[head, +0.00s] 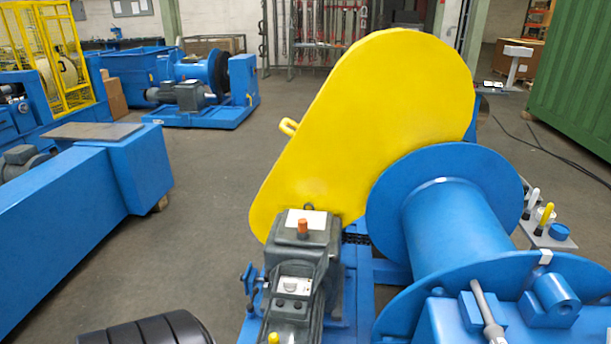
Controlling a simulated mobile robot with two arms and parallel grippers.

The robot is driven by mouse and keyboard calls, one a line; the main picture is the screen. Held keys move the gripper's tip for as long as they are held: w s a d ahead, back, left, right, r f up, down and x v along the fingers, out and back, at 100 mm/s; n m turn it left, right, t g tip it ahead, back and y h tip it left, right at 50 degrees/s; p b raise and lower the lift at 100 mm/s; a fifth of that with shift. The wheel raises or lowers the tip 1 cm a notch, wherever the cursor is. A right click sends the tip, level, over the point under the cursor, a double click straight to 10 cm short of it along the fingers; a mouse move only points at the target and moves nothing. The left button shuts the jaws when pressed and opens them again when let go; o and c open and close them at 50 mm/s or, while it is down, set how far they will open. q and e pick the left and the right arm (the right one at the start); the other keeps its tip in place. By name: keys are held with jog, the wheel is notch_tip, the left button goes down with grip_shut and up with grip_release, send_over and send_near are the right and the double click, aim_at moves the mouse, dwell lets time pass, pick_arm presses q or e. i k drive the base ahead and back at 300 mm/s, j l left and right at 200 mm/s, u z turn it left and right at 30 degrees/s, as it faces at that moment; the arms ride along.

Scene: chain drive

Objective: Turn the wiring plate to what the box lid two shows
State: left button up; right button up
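A dark grey motor or gear unit (312,255) stands on the blue frame in front of the yellow guard. On its top is a white plate (302,219) with an orange knob (303,227); any marks on the plate are too small to read. Nearer, a grey box (292,288) carries a small pale panel with round details. I cannot tell which part is the wiring plate or box lid two, nor how the plate is turned. Neither of my grippers is in view.
A large yellow chain guard (370,120) rises behind the motor. A blue drum (455,225) stands at right. A small bench (548,235) with yellow- and white-handled items is beyond it. A blue beam (70,215) lies left, with clear floor (205,220) between. Cables cross the floor at right.

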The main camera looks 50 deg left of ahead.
aim_at(290, 285)
jog(key=l+u, duration=0.1)
jog(key=u, duration=0.4)
jog(key=i+l+u, duration=0.1)
jog(key=u, duration=0.35)
jog(key=l+u, duration=0.25)
jog(key=u, duration=0.25)
jog(key=l+u, duration=0.15)
jog(key=u, duration=0.3)
jog(key=k+l+u, duration=0.15)
jog(key=l, duration=0.3)
jog(key=l+u, duration=0.15)
jog(key=l, duration=0.25)
jog(key=k+l+u, duration=0.15)
jog(key=l, duration=0.25)
jog(key=k+l+u, duration=0.15)
jog(key=l, duration=0.25)
